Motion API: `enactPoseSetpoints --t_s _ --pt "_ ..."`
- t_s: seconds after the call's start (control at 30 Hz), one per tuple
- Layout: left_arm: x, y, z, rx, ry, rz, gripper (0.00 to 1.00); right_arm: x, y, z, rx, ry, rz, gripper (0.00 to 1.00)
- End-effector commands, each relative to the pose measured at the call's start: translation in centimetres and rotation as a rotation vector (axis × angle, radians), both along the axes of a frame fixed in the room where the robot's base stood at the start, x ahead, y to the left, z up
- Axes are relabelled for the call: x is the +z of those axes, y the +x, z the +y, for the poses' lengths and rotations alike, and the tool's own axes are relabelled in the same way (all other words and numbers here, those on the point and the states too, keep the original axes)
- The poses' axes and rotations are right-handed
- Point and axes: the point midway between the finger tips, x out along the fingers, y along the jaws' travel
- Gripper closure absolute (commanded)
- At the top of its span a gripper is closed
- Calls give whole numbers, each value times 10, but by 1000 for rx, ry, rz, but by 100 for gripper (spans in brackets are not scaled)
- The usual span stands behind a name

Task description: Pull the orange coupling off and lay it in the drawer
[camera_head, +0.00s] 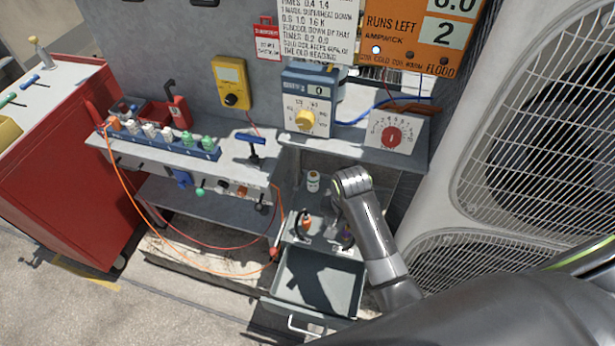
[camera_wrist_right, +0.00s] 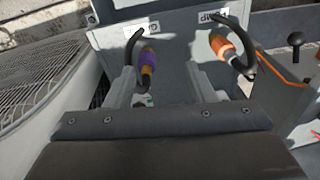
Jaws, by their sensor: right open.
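The orange coupling (camera_head: 306,222) sits on a black hose at the grey panel above the drawer; it also shows in the right wrist view (camera_wrist_right: 222,45), to the right of my fingers. A purple coupling (camera_wrist_right: 147,68) on another black hose shows between and beyond my fingers, and partly in the head view (camera_head: 347,239). My left gripper is not in view.
A condenser with wire grilles (camera_head: 545,110) stands close on the right. A bench (camera_head: 150,150) with fittings, a yellow meter (camera_head: 231,84) and a trailing orange hose (camera_head: 125,190) is on the left. A small white-green can (camera_head: 313,181) stands behind the couplings.

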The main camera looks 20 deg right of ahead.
Motion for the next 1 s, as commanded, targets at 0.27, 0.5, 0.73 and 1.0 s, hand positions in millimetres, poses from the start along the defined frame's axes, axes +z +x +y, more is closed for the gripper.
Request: enactPoseSetpoints --t_s 0.27,0.5,0.73,1.0 --pt "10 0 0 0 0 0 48 82 66 55 -231 35 75 51" --pt "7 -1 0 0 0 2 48 98 77 67 -295 30 100 51" --pt "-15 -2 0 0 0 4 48 70 77 67 -296 31 100 51" --pt "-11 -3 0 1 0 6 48 22 76 67 -295 31 104 51"
